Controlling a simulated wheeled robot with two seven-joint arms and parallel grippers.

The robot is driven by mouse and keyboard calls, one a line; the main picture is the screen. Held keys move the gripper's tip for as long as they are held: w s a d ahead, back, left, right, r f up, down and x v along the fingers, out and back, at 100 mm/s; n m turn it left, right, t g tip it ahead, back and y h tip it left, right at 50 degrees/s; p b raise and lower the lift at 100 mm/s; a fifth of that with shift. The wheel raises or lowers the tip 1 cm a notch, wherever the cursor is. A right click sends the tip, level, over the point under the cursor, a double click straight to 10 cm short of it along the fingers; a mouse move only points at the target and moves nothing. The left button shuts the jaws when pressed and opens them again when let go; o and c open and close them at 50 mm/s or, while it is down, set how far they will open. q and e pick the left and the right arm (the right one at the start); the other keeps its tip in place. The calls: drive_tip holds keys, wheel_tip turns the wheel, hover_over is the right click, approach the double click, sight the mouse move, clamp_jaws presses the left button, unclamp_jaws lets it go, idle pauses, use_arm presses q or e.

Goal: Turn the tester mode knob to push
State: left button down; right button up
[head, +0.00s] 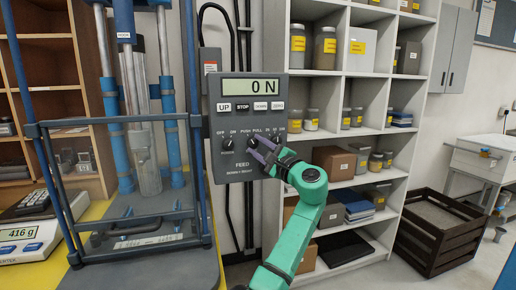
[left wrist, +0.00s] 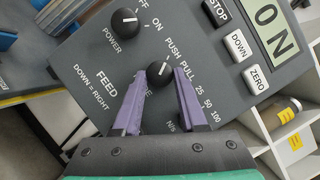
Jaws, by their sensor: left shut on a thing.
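The tester's grey control box (head: 232,185) fills the middle of the head view, with its display reading "0 N". The black mode knob (left wrist: 160,72) sits below the PUSH and PULL labels in the left wrist view. Its white pointer mark is small, and I cannot tell for sure which label it points to. My left gripper (head: 256,146) has its purple fingers on either side of this knob, shut on it; they also show in the left wrist view (left wrist: 168,82). In the head view the fingers mostly hide the knob. My right gripper is not in view.
The power knob (left wrist: 125,21) is beside the mode knob, and UP, STOP, DOWN and ZERO buttons sit above. The test frame with its blue columns (head: 120,160) and guard stands left. A scale (head: 30,236) is at lower left. White shelves (head: 345,80) stand behind my arm.

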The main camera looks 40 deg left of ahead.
use_arm(q)
drive_tip(key=shift+f, duration=0.1)
drive_tip(key=shift+c, duration=2.2)
unclamp_jaws()
drive_tip(key=b+v, duration=0.3)
drive_tip(key=v, duration=1.1)
drive_tip(key=shift+d, duration=0.25)
